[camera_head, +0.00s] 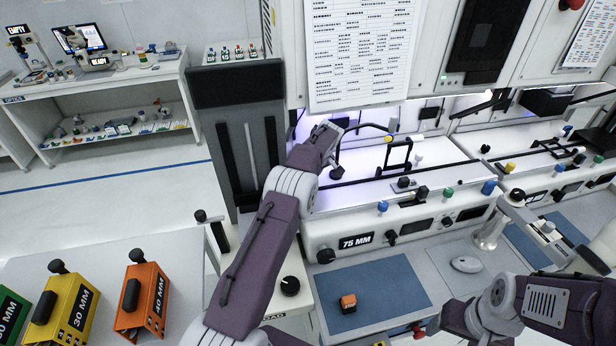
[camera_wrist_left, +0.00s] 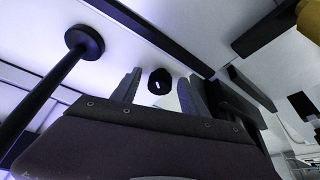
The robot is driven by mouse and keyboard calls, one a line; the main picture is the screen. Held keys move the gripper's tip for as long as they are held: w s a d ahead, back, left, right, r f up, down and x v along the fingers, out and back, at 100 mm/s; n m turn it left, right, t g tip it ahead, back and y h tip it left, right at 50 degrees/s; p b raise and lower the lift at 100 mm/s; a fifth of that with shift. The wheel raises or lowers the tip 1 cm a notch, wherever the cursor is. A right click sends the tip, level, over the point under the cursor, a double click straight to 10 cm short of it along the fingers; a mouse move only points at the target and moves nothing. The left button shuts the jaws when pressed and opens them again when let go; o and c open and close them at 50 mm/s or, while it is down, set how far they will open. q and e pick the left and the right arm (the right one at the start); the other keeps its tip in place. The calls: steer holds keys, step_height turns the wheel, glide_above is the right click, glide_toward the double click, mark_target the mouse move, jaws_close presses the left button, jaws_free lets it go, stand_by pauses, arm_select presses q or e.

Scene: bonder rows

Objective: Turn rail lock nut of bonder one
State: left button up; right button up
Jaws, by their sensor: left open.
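A small round black knob with a white mark (camera_wrist_left: 160,82), which looks like the rail lock nut, sits on a pale surface in the left wrist view. My left gripper (camera_wrist_left: 160,92) is open, with one grey finger on each side of the knob in that view. I cannot tell whether the fingers touch it. In the head view my left gripper (camera_head: 328,132) is inside the lit bay of the nearest bonder (camera_head: 325,230), above its rail; the knob is not clear there. My right gripper (camera_head: 440,323) is low at the right, its fingers not distinct.
A black rod with a round foot (camera_wrist_left: 85,42) stands near the left fingers. A black wire frame (camera_head: 398,150) stands on the bonder deck. An orange block (camera_head: 348,303) lies on the blue mat (camera_head: 395,285). Orange (camera_head: 143,298) and yellow (camera_head: 70,305) boxes stand on the left bench.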

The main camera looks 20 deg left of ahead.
arm_select(q)
jaws_close()
steer(key=shift+s+a+f+m+t+b, duration=0.1)
steer(key=shift+f+m+t+b, duration=0.2)
steer(key=shift+m+b, duration=0.7)
steer(key=shift+r+m+h+b, duration=0.15)
steer(key=shift+m+h+b, duration=0.15)
steer(key=shift+m+b, duration=0.15)
steer(key=shift+r+m+t, duration=0.15)
steer(key=shift+m+t, duration=0.35)
steer(key=shift+m, duration=0.35)
jaws_free()
